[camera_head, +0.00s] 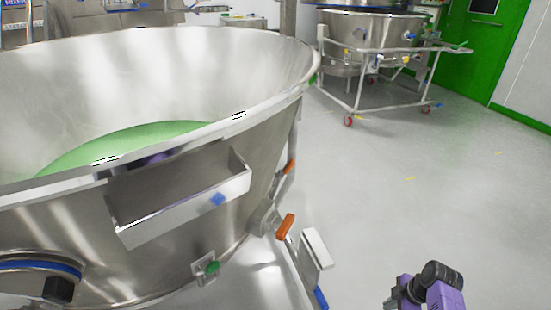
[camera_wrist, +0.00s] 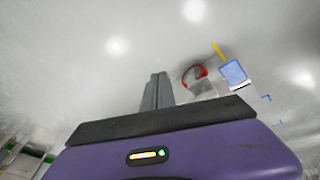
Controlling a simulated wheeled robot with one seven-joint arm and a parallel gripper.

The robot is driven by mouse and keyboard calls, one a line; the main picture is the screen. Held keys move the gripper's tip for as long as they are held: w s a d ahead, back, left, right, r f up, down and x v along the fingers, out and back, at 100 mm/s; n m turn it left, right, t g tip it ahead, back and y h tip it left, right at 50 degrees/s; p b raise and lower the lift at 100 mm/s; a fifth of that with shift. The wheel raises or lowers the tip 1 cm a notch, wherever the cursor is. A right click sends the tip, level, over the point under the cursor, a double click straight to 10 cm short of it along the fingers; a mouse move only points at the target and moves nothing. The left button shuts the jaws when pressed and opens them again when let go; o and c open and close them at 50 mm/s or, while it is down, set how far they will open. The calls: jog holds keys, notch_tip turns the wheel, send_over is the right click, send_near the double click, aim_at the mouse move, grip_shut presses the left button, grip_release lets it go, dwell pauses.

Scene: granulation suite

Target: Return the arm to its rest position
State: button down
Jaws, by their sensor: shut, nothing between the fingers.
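My gripper (camera_wrist: 157,78) shows in the wrist view, with its two grey fingers close together and nothing between them. Behind the fingers are a dark bar and a purple housing with a small lit indicator. In the head view, a purple and black part of my arm shows at the lower right corner, over the floor and apart from the large steel vessel. My fingertips cannot be made out in that view.
The large open steel vessel (camera_head: 200,62) with green contents (camera_head: 125,140) fills the left. A second vessel on a wheeled frame (camera_head: 350,95) stands at the back. Grey floor (camera_head: 420,190) between them and the green door (camera_head: 478,50) is clear.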

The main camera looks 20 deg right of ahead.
jog(key=s+a+r+m+t+h, duration=0.3)
jog(key=s+a+r+m+t, duration=0.4)
jog(key=r, duration=0.4)
jog(key=s+a+r+m+t+h, duration=0.35)
jog(key=a+r+m, duration=0.25)
jog(key=a+r, duration=0.35)
jog(key=s+a+r+n+t+y+p, duration=0.1)
jog(key=s+a+r+y, duration=0.2)
jog(key=s+a+r, duration=0.35)
jog(key=s+a+r+y, duration=0.2)
jog(key=s+a+r, duration=0.2)
jog(key=s+r, duration=0.55)
notch_tip(320, 180, up, 25)
jog(key=s+p, duration=0.2)
jog(key=p, duration=2.6)
jog(key=shift+r, duration=0.15)
jog(key=shift+s+a, duration=0.1)
